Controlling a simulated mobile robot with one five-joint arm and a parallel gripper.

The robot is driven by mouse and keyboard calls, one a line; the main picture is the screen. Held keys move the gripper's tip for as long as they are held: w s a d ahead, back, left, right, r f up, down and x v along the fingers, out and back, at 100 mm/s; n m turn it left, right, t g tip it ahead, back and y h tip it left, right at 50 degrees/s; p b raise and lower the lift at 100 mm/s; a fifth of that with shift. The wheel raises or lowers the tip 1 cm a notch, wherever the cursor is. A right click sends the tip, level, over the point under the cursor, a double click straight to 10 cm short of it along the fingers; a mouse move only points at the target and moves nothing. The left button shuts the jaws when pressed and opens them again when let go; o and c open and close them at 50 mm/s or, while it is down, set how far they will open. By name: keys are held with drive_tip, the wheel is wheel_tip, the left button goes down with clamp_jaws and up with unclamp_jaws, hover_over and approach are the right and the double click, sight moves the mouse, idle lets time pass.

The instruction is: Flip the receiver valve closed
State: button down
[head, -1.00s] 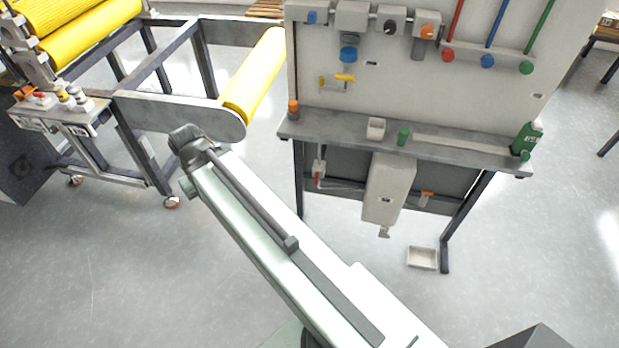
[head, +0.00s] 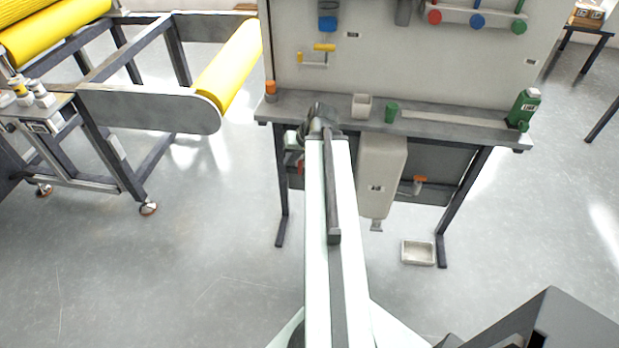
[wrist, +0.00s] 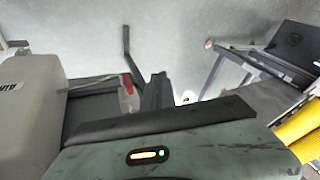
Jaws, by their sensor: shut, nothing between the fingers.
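The receiver is a beige tank (head: 382,175) under the bench; its side, with AIR lettering, fills the left of the wrist view (wrist: 30,100). A red-handled valve (head: 300,167) is left of the tank, partly hidden by my arm. Its red handle (wrist: 128,84) shows in the wrist view. An orange-handled valve (head: 420,180) is on the tank's right. Which one is the receiver valve is not marked. My gripper (wrist: 158,90) is shut and empty, just right of the red handle in the wrist view; contact cannot be told. In the head view it is hidden behind the arm's end.
A pale tray (head: 418,252) lies on the floor. A yellow-roller machine (head: 150,105) stands left. Floor between is clear.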

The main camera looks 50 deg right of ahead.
drive_tip(key=s+d+f+m+t+h+b, duration=0.1)
drive_tip(key=s+d+f+m+h+b, duration=0.1)
drive_tip(key=s+d, duration=0.6)
drive_tip(key=d, duration=0.3)
drive_tip(key=shift+s+m+t, duration=0.25)
drive_tip(key=shift+m+t, duration=0.05)
drive_tip(key=shift+m, duration=0.1)
drive_tip(key=shift+d, duration=0.1)
drive_tip(key=b, duration=0.8)
approach(300, 168)
drive_tip(key=w+d+f, duration=0.2)
drive_tip(key=w+f, duration=0.1)
drive_tip(key=f, duration=0.2)
drive_tip(key=shift+w+d, duration=0.25)
drive_tip(key=shift+w, duration=0.05)
drive_tip(key=shift+f, duration=0.1)
